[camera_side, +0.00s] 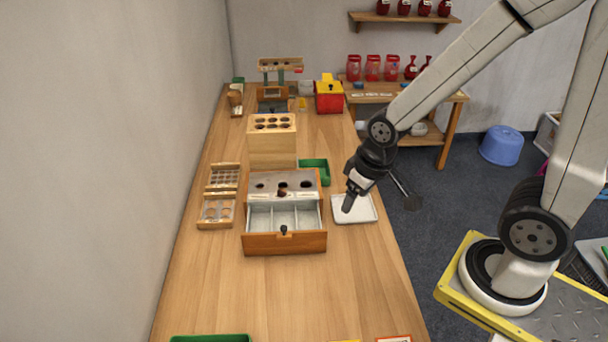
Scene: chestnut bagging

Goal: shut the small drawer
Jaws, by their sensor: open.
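The small drawer (285,243) has a wooden front with a dark knob (284,230). It stands pulled out toward the near side, so its grey inside with several compartments shows. It belongs to a low box (315,177) with a grey top that has holes in it; a small dark thing sits at the middle hole. My gripper (348,207) is open, pointing down over a white tray (368,217) to the right of the drawer. It is apart from the drawer and knob. Its fingers are small here, and whether anything lies between them is hard to see.
A tall wooden block with holes (273,150) stands behind the box, and a green tray (325,172) lies behind right. Wooden racks (217,211) are at the left. The table (285,300) is clear in front of the drawer. A red box (329,98) is farther back.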

